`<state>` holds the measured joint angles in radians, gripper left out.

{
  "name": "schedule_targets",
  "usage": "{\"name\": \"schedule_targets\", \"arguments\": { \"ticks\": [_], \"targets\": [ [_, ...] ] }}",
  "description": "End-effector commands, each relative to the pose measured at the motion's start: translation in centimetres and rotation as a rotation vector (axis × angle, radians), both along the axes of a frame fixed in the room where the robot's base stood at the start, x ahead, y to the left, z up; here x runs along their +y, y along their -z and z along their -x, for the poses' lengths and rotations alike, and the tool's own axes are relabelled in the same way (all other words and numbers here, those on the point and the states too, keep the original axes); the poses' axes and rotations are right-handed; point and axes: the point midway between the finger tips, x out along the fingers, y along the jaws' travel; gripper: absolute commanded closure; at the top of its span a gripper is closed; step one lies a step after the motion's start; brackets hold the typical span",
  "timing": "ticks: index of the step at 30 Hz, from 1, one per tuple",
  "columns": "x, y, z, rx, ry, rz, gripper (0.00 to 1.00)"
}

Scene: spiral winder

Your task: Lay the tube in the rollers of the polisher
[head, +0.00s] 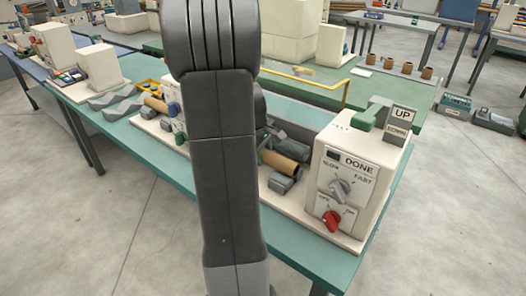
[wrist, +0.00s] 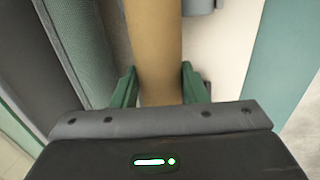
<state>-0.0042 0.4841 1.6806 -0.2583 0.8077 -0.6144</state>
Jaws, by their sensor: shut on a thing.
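The brown cardboard tube (wrist: 155,45) runs lengthwise between the green fingers of my gripper (wrist: 159,82), which is shut on it. In the head view, the tube (head: 284,164) shows just right of my arm, beside dark roller-like parts of the polisher (head: 345,180). The polisher is a cream machine with a DONE display, a grey SLOW/FAST knob and a red knob. In the wrist view, a dark textured roller or belt (wrist: 82,45) lies along the tube's left side. I cannot tell whether the tube rests on the rollers.
The polisher stands on a teal bench (head: 310,262). An UP/DOWN sign (head: 400,122) is at its back right. Another brown tube (head: 155,104) lies further left on the bench. A yellow rail (head: 305,82) runs behind. Several short tubes stand on a far table.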

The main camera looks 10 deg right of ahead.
Motion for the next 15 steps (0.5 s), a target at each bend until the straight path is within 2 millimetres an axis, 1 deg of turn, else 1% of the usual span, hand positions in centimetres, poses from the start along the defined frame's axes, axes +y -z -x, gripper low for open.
{"name": "schedule_targets", "arguments": {
  "ticks": [6,7,10,11,15],
  "targets": [
    [-0.01,0.00,-0.01,0.000,0.000,0.000,0.83],
    [-0.01,0.00,-0.01,0.000,0.000,0.000,0.58],
    [-0.01,0.00,-0.01,0.000,0.000,0.000,0.39],
    [-0.01,0.00,-0.01,0.000,0.000,0.000,0.35],
    [0.00,0.00,-0.01,0.000,0.000,0.000,0.35]
  ]
}}
